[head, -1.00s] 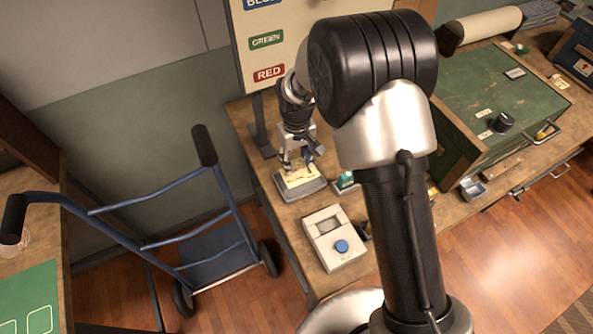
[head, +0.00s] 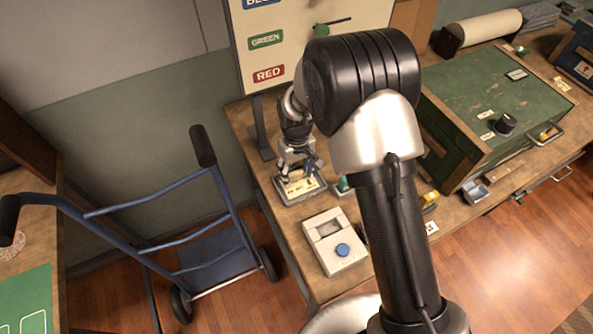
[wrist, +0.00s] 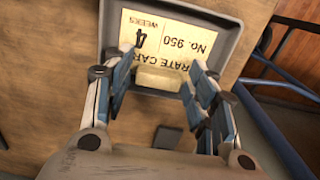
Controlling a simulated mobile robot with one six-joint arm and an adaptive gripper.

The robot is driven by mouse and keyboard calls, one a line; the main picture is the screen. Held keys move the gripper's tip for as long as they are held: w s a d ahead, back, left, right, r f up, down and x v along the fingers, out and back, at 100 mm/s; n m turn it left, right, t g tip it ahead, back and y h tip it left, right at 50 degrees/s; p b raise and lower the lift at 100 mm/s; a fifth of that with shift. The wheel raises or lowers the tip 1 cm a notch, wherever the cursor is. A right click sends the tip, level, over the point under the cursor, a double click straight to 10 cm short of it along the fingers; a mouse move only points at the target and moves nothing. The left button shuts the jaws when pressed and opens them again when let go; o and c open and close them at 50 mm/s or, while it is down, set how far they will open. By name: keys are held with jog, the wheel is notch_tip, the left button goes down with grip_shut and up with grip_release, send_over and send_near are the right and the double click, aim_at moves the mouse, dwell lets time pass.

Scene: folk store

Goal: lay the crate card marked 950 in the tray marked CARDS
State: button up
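The cream crate card (wrist: 170,42) marked 950 lies in a dark grey tray (wrist: 232,45) in the wrist view, its print upside down. A pale raised block (wrist: 160,80) sits at the card's near edge. My gripper (wrist: 160,66) is open, with one finger on each side of this block and a visible gap to each. In the head view, my gripper (head: 296,166) is low over the tray (head: 287,200), and part of the card (head: 301,187) shows beneath it. I cannot read a CARDS label on this tray.
A grey box with a blue knob (head: 334,242) stands just in front of the tray. A board with colour labels (head: 268,58) rises behind. A green-topped chest (head: 490,85) is to the right. A blue hand truck (head: 210,245) stands on the floor at left.

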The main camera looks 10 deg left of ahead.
aim_at(297, 178)
jog(key=shift+o, duration=0.6)
jog(key=shift+r, duration=0.1)
jog(key=shift+r, duration=0.35)
notch_tip(297, 178, up, 11)
jog(key=p, duration=0.3)
jog(key=shift+r+p, duration=0.2)
jog(key=shift+p, duration=0.1)
jog(key=s+d+r+m+t, duration=0.1)
jog(key=s+d+r+m, duration=0.15)
jog(key=d+r, duration=0.5)
jog(key=s+d+r+m+t, duration=0.1)
jog(key=s+d+r, duration=0.35)
jog(key=r, duration=0.55)
jog(key=s+d+r+m+t, duration=0.1)
jog(key=s+d+r+m, duration=0.1)
jog(key=s+d, duration=0.4)
jog(key=s+d+r+m+t, duration=0.1)
jog(key=s+d+r+m, duration=0.1)
jog(key=s+d, duration=0.4)
jog(key=s+r, duration=0.1)
jog(key=s, duration=0.4)
jog(key=shift+s+t, duration=0.25)
jog(key=shift+t, duration=0.05)
